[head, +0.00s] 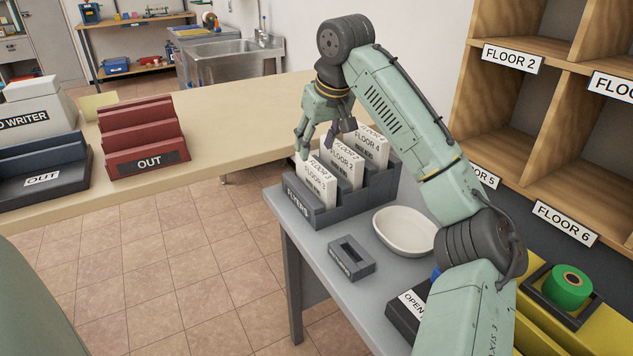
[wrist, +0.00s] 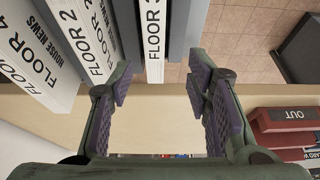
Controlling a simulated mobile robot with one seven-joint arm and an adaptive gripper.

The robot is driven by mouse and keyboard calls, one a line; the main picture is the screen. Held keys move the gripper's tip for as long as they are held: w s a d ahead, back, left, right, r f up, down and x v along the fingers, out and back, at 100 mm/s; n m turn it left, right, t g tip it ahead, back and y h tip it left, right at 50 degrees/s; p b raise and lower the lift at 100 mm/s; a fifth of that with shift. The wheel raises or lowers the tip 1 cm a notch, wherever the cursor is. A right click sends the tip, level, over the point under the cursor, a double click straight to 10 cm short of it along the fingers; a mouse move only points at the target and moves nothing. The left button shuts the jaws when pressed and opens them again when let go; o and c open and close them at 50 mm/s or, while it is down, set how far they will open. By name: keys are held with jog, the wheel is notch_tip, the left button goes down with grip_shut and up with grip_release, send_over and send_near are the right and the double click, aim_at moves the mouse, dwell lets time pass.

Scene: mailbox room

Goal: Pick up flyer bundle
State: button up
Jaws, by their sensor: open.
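The flyer bundles are white upright blocks in a dark grey holder (head: 325,217) on the grey table. The FLOOR 3 bundle (head: 318,190) is at the front left, the FLOOR 2 bundle (head: 342,165) is behind it, and another bundle (head: 371,150) is at the back. My gripper (head: 316,148) is open and empty, just above the front bundles. In the wrist view my gripper (wrist: 160,82) has its fingers apart, with the FLOOR 3 bundle (wrist: 153,40) ahead of the gap between them. The FLOOR 2 (wrist: 85,35) and FLOOR 4 (wrist: 35,65) bundles lie to the left.
A white oval dish (head: 404,232) and a small dark slotted block (head: 351,259) sit beside the holder. A red OUT tray (head: 143,140) stands on the beige counter (head: 235,130). Wooden FLOOR-labelled cubbies (head: 560,130) rise at the right. A green tape roll (head: 568,287) is front right.

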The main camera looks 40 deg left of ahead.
aim_at(315, 165)
jog(key=shift+d+p+x, duration=0.2)
jog(key=shift+p+x, duration=0.05)
jog(key=shift+x, duration=1.3)
jog(key=shift+d+p+x, duration=0.2)
jog(key=shift+d+x, duration=0.05)
jog(key=shift+x, duration=1.3)
jog(key=shift+w+f+p, duration=0.2)
jog(key=shift+f+p, duration=0.1)
jog(key=shift+f, duration=0.05)
grip_shut()
